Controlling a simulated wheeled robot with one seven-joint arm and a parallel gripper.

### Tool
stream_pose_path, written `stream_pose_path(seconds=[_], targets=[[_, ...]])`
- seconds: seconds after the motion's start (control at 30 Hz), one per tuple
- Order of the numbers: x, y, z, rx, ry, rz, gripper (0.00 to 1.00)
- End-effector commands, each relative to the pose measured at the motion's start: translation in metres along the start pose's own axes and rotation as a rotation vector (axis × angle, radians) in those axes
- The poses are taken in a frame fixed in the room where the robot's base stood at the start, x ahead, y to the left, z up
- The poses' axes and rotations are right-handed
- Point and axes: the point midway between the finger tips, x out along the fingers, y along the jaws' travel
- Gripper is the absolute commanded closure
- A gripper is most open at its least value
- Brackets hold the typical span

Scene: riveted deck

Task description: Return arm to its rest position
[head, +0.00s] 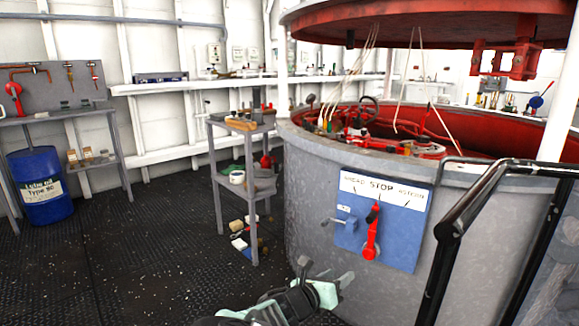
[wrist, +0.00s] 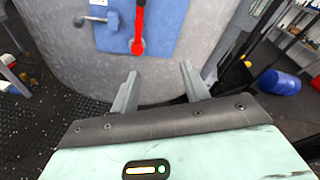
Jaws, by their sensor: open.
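My gripper (head: 325,277) is low in the head view, in front of the grey drum's wall and below the blue lever panel. In the wrist view its two fingers (wrist: 158,88) are spread apart with nothing between them. The red lever (head: 371,232) on the blue panel (head: 400,240) stands upright, near the STOP mark of the white label. The lever also shows at the top of the wrist view (wrist: 138,30), beyond the fingers and apart from them.
The round grey drum (head: 310,190) fills the right side. A black handrail (head: 465,215) stands at its right. A grey shelf cart (head: 215,170) stands left of the drum, and a blue barrel (head: 40,205) at the far left. The dark deck (head: 130,250) between them is open.

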Motion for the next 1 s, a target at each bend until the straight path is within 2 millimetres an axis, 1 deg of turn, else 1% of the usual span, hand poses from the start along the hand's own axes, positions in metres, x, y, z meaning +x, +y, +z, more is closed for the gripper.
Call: stream_pose_path(seconds=[0.03, 0.13, 0.27, 0.37, 0.43, 0.57, 0.67, 0.8, 0.87, 1.0], targets=[[0.003, -0.008, -0.004, 0.032, 0.044, -0.015, 0.54], [0.006, -0.022, -0.016, 0.11, 0.138, -0.046, 0.54], [0.004, -0.043, -0.033, 0.233, 0.285, -0.098, 0.54], [-0.004, -0.064, -0.048, 0.361, 0.429, -0.158, 0.54], [-0.017, -0.08, -0.057, 0.472, 0.55, -0.213, 0.54], [-0.051, -0.108, -0.066, 0.684, 0.767, -0.329, 0.54], [-0.081, -0.127, -0.062, 0.837, 0.914, -0.418, 0.54], [-0.126, -0.156, -0.048, 1.035, 1.089, -0.543, 0.54], [-0.144, -0.169, -0.039, 1.115, 1.153, -0.594, 0.54], [-0.183, -0.203, -0.019, 1.293, 1.274, -0.711, 0.54]])
